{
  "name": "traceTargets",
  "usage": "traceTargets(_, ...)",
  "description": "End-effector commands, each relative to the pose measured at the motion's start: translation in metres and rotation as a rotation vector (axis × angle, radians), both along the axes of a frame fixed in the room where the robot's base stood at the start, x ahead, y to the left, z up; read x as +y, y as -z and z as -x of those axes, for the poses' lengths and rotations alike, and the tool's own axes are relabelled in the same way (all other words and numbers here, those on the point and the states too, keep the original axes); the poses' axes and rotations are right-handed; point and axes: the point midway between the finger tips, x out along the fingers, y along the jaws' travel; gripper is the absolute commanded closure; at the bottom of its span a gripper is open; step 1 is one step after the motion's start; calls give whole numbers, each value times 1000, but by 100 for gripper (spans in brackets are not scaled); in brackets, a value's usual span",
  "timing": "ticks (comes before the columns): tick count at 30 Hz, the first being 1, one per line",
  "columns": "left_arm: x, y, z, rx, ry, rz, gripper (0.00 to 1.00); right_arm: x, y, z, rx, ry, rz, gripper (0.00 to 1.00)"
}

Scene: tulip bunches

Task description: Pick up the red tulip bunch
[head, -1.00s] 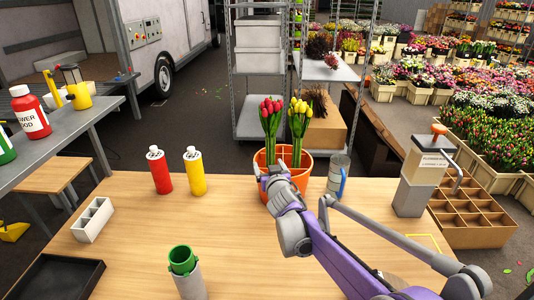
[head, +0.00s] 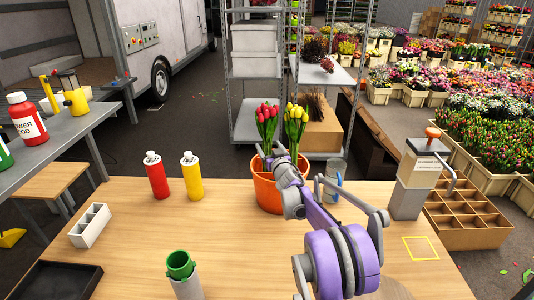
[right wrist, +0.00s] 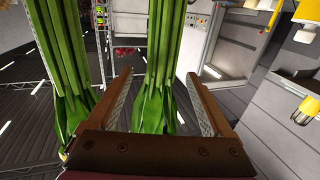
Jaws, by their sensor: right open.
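The red tulip bunch (head: 267,121) stands upright at the left in an orange pot (head: 267,196) on the wooden table. The yellow tulip bunch (head: 296,117) stands close to its right. My right gripper (head: 276,161) is at the pot's rim, by the lower stems of the red bunch. In the right wrist view, my open right gripper (right wrist: 163,98) has green stems (right wrist: 160,65) between its two fingers; they look like the red bunch's. Other stems (right wrist: 67,60) pass outside the left finger. The blossoms are mostly hidden there. My left gripper is not in view.
A red bottle (head: 157,177) and a yellow bottle (head: 192,177) stand to the left. A grey dispenser (head: 416,180) is at the right.

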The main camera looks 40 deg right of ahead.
Motion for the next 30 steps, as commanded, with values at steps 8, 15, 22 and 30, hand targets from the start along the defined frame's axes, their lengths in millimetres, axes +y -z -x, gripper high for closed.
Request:
traceTargets(8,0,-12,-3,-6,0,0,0,-11,0,-27,0,1,-1,15)
traceTargets(15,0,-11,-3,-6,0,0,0,-11,1,-28,1,1,0,15)
traceTargets(22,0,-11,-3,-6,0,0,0,-11,1,-28,0,1,0,57)
traceTargets(30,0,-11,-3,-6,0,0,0,-11,1,-28,0,1,0,100)
